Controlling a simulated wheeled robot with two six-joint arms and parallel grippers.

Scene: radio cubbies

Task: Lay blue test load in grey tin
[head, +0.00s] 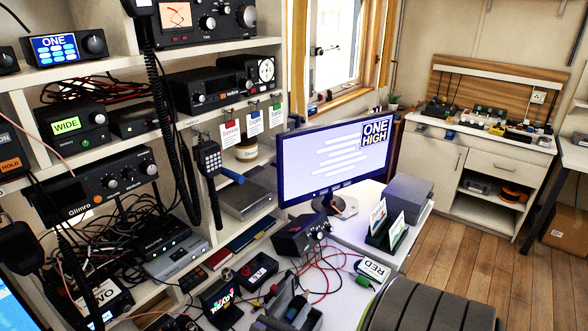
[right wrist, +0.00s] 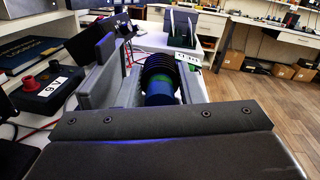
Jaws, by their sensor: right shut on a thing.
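My right gripper (head: 287,306) is low in the head view, over the desk in front of the monitor. In the right wrist view its two grey fingers (right wrist: 150,88) stand on either side of the blue test load (right wrist: 158,97), a blue cylinder with dark ribs at its far end. The gripper is shut on it, and the gripper body hides its near part. I cannot make out a grey tin for certain. A closed-looking grey box (head: 408,198) stands right of the monitor, and another grey box (head: 248,199) stands left of it. My left gripper is not in view.
The monitor (head: 335,160) stands behind my right gripper. A black box with knobs (head: 301,236), red leads (head: 325,270) and a card holder (head: 386,232) are close by. Shelves of radios fill the left.

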